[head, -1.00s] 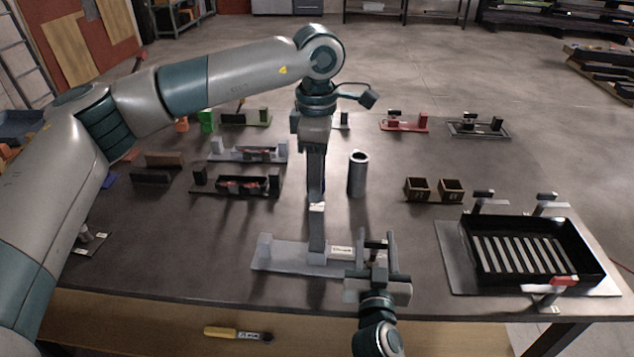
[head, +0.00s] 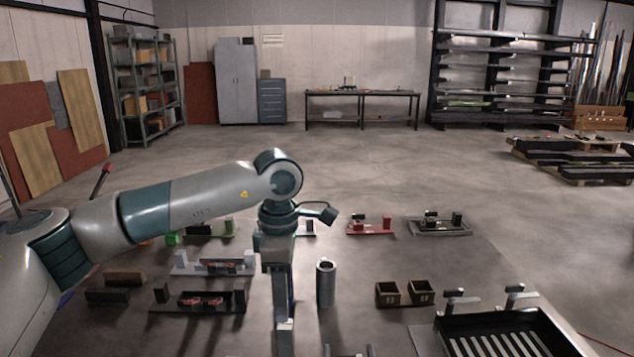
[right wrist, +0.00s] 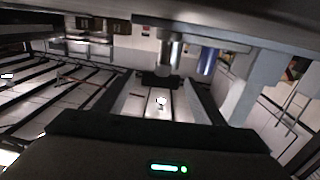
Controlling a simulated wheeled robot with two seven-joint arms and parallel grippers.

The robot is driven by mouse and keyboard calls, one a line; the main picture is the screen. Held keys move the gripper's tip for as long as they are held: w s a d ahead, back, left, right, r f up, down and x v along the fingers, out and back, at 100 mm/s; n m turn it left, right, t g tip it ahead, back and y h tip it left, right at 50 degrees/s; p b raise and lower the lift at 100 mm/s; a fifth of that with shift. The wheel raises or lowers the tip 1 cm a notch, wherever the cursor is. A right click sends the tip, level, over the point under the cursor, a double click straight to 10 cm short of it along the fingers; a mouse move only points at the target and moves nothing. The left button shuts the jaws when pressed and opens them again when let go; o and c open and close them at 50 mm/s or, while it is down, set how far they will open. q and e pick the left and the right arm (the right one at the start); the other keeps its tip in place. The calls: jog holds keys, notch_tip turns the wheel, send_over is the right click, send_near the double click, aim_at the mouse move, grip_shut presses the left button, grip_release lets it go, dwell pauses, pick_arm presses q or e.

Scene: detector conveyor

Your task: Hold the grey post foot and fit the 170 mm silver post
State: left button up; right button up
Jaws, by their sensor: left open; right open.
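My left gripper (head: 284,315) points straight down near the bottom centre of the head view. It is open and seen edge-on, above or around a pale upright bar (head: 285,341); I cannot tell if they touch. A silver cylinder (head: 326,284) stands upright to the right; I cannot tell which is the 170 mm post. My right gripper (head: 348,352) shows only its tips at the bottom edge. In the right wrist view, its dark fingers (right wrist: 160,100) are apart, with a small pale item visible between them. The grey post foot cannot be clearly identified.
Two small brown bins (head: 404,294) stand right of the cylinder. A black slatted tray (head: 508,324) is at lower right. Coloured fixtures, including a red one (head: 370,227), line the back of the table. Two dark-topped fixtures sit at left. Table between the cylinder and red fixture is clear.

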jog(key=s, duration=1.1)
jog(key=shift+s, duration=0.3)
